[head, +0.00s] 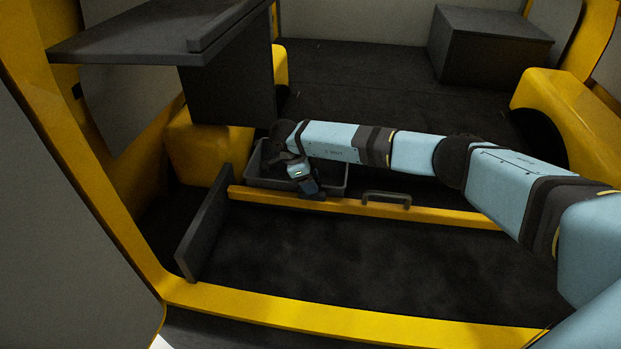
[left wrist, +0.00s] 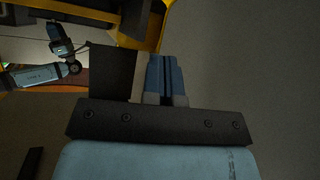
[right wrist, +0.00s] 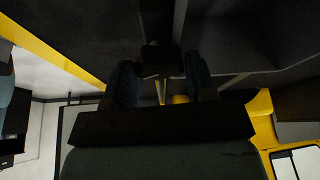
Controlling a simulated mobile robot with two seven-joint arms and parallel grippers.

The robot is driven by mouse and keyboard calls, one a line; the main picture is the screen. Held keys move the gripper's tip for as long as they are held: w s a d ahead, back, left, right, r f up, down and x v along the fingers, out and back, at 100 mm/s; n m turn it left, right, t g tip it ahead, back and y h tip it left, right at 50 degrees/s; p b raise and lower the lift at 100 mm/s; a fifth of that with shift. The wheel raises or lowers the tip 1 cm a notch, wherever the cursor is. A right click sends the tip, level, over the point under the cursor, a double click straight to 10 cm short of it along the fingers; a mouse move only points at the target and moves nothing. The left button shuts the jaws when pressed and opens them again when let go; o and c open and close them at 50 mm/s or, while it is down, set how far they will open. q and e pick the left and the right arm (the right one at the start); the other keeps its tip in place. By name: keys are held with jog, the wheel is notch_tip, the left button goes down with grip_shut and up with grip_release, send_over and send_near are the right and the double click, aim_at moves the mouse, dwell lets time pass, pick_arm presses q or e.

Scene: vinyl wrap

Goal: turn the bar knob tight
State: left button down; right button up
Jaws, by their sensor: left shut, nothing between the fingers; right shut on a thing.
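The yellow bar (head: 440,213) runs across the dark floor in the head view, with a grey handle (head: 386,196) on it. My right gripper (head: 313,191) points down at the bar, left of that handle. In the right wrist view its two fingers (right wrist: 160,84) are shut on a small dark knob (right wrist: 160,55), which I take as the bar knob. The head view does not show the knob clearly behind the gripper, and its tightness cannot be told. My left gripper (left wrist: 165,80) shows only in the left wrist view, shut and empty, away from the bar.
A grey open bin (head: 335,185) stands just behind the bar, beside my right gripper. A dark upright panel (head: 205,225) stands at the bar's left end. A dark shelf (head: 150,38) overhangs at upper left. A dark box (head: 485,50) sits at the back right. The floor before the bar is clear.

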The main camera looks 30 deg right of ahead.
jog(key=m, duration=0.2)
jog(key=shift+w+m+g+y, duration=0.1)
jog(key=shift+m+g+y, duration=0.2)
jog(key=shift+m+g, duration=0.1)
jog(key=shift+m+g+y+p, duration=0.3)
jog(key=shift+m+p, duration=0.2)
jog(key=shift+m, duration=0.5)
pick_arm(q)
jog(key=shift+s+r, duration=0.1)
pick_arm(e)
jog(key=shift+d+m, duration=0.1)
jog(key=shift+m, duration=0.4)
jog(key=shift+y, duration=0.3)
jog(key=o, duration=0.9)
jog(key=shift+o, duration=0.2)
